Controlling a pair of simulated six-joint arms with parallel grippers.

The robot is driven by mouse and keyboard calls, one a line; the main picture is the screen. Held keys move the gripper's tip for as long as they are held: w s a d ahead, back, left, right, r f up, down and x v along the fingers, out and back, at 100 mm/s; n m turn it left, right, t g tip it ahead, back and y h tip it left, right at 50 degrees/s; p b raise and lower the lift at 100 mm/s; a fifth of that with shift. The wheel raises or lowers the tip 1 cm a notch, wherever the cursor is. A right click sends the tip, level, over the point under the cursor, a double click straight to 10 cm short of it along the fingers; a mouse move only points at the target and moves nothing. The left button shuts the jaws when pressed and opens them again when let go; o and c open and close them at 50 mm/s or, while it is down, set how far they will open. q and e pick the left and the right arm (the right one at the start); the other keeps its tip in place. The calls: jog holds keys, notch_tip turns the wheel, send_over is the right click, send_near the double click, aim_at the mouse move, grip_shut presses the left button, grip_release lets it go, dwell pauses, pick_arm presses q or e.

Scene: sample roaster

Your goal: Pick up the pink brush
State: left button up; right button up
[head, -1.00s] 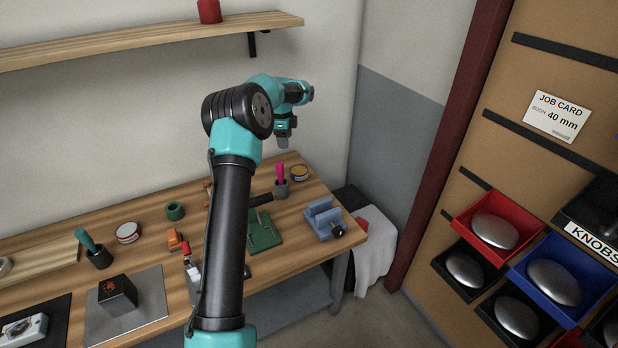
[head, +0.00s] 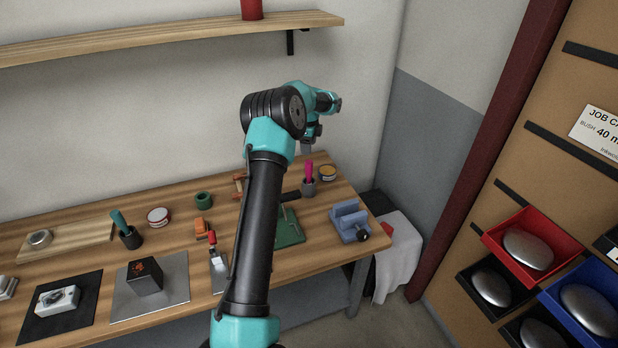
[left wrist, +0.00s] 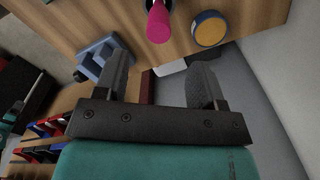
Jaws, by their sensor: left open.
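The pink brush (head: 308,171) stands upright in a dark grey cup (head: 309,188) near the back right of the wooden bench. In the left wrist view the pink brush (left wrist: 158,22) shows at the top, beyond my fingertips and between their lines. My left gripper (head: 311,148) hangs just above the brush in the head view, apart from it as far as I can see. In the left wrist view the left gripper (left wrist: 160,80) has its two fingers spread with nothing between them.
A teal-handled brush (head: 119,222) stands in another cup at left. A shelf (head: 180,37) runs along the wall above.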

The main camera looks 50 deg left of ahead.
aim_at(309, 168)
pick_arm(q)
notch_tip(309, 168, down, 6)
jog(key=shift+f, duration=0.1)
dwell(0.4)
jog(key=shift+d+f, duration=0.1)
jog(key=shift+f, duration=2.45)
jog(key=c, duration=1)
jog(key=shift+r, duration=0.1)
